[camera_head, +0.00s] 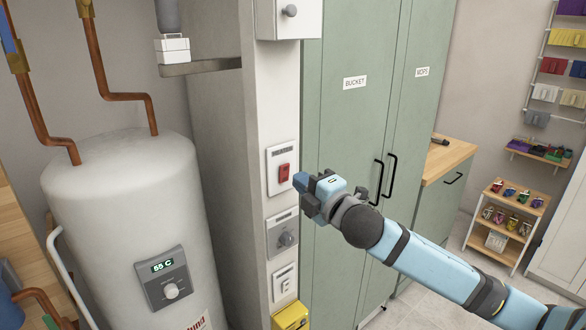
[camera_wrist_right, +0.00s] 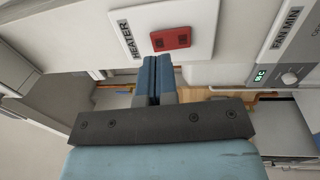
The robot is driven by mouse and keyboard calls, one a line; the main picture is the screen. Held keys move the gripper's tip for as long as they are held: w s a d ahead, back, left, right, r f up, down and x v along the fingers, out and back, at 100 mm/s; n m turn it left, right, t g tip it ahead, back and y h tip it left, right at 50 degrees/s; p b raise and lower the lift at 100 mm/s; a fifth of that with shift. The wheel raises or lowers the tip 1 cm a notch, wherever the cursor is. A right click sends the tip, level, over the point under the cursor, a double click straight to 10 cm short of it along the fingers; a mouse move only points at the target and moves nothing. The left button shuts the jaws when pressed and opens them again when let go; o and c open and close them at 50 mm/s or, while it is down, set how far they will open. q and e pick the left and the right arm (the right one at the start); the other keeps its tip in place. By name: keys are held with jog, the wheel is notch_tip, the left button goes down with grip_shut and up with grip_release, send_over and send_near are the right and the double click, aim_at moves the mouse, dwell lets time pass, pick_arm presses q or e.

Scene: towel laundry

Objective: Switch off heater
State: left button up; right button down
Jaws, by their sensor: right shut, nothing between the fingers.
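The heater switch is a red rocker (camera_head: 284,172) on a white wall plate (camera_head: 272,186), on the narrow white post in the middle of the head view. In the right wrist view the red rocker (camera_wrist_right: 171,39) sits on its plate labelled HEATER (camera_wrist_right: 203,22). My right gripper (camera_head: 300,180) is just right of the rocker, its fingertips pointing at it. In the wrist view its blue fingers (camera_wrist_right: 156,62) are together and empty, with their tips close below the rocker. I cannot tell whether they touch it. My left gripper is not in view.
A grey dial plate (camera_head: 283,256) and another switch plate (camera_head: 284,284) sit below the heater plate, above a yellow box (camera_head: 291,317). The white boiler (camera_head: 115,205) with a 55 C display stands left. Green cabinets (camera_head: 345,130) with black handles stand right, behind my arm.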

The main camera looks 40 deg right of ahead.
aim_at(287, 168)
jog(key=w, duration=0.3)
jog(key=shift+a+r+p, duration=0.1)
jog(key=shift+r+p, duration=0.15)
jog(key=shift+p, duration=0.15)
jog(key=shift+w, duration=0.2)
jog(key=shift+w+r, duration=0.15)
jog(key=shift+p, duration=0.3)
